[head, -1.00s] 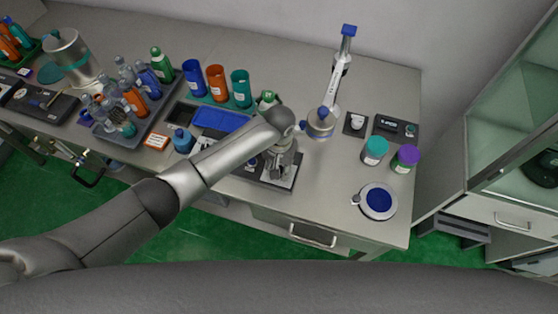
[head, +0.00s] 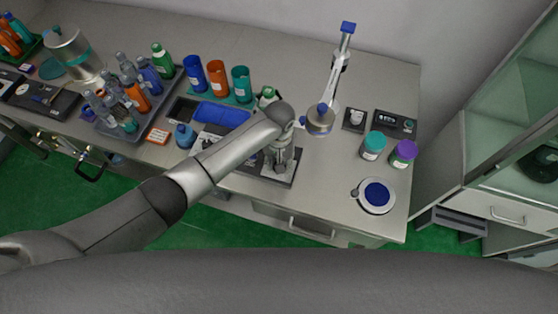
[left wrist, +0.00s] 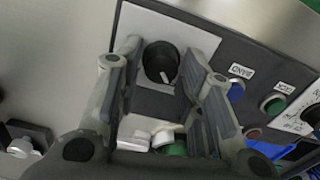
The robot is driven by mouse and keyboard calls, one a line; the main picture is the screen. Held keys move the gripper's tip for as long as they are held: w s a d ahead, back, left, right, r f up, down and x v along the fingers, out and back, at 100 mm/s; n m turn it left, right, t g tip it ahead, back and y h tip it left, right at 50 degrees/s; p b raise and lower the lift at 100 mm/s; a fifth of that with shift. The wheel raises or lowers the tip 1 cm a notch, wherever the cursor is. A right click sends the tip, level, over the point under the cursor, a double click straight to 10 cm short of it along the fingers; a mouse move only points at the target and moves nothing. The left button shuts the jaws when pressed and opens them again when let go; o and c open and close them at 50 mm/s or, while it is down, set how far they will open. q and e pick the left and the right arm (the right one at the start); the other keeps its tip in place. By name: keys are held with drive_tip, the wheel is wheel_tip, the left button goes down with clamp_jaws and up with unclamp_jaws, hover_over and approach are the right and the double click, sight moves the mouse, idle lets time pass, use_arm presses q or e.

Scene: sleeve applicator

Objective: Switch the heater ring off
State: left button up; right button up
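A dark control panel (head: 288,180) lies near the table's front edge, partly hidden under my left arm. In the left wrist view its black round knob (left wrist: 160,62) with a white mark sits on a white plate. I cannot tell for sure which thing is the heater ring. My right gripper is not in view.
A jointed stand (head: 334,80) rises behind my left gripper. Teal-lidded (head: 373,146) and purple-lidded (head: 403,154) jars, a small dark box with a display (head: 395,122), and a round white device with a blue top (head: 377,196) stand right. Bottles in a tray (head: 108,122) stand left.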

use_arm(q)
drive_tip(key=shift+o, duration=0.8)
drive_tip(key=shift+f, duration=0.1)
drive_tip(key=shift+s, duration=0.1)
wheel_tip(320, 180, up, 12)
